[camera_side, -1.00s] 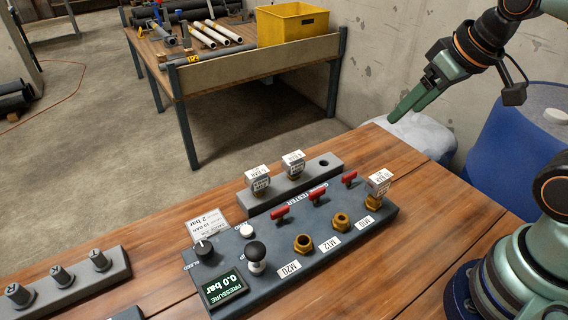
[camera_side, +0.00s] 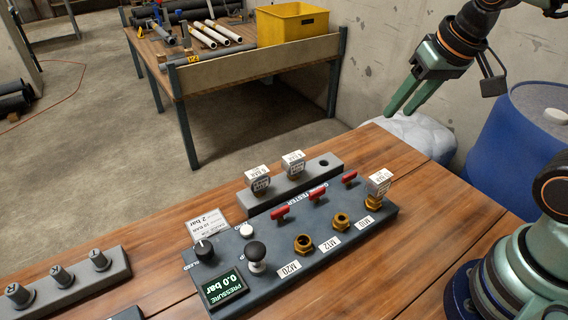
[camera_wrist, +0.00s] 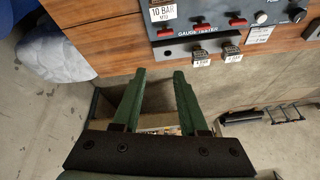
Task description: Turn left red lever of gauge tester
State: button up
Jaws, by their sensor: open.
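The dark gauge tester (camera_side: 325,240) lies on the wooden bench with three red levers along its rear edge. In the side view these are the left red lever (camera_side: 280,213), the middle red lever (camera_side: 317,194) and the right red lever (camera_side: 349,177). The wrist view shows three red levers at the top: one at the left (camera_wrist: 166,33), one in the middle (camera_wrist: 200,27) and one at the right (camera_wrist: 237,21). My gripper (camera_side: 401,113) is open and empty, raised above and behind the tester, apart from every lever. Its two green fingers also show in the wrist view (camera_wrist: 159,73).
A grey rack (camera_side: 320,176) with two gauges stands close behind the levers. Another gauge (camera_side: 379,184) stands upright on the tester's right end port. A black knob (camera_side: 256,251) and pressure display (camera_side: 223,288) are at the left. A blue barrel (camera_side: 510,145) stands right.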

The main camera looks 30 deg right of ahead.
jog(key=w+f+m+g, duration=0.2)
jog(key=w+m, duration=0.2)
jog(key=m, duration=0.3)
jog(key=m+g, duration=0.3)
jog(key=m, duration=0.5)
send_over(350, 173)
notch_tip(350, 173, down, 6)
notch_tip(350, 173, down, 12)
jog(key=shift+r, duration=0.1)
grip_shut()
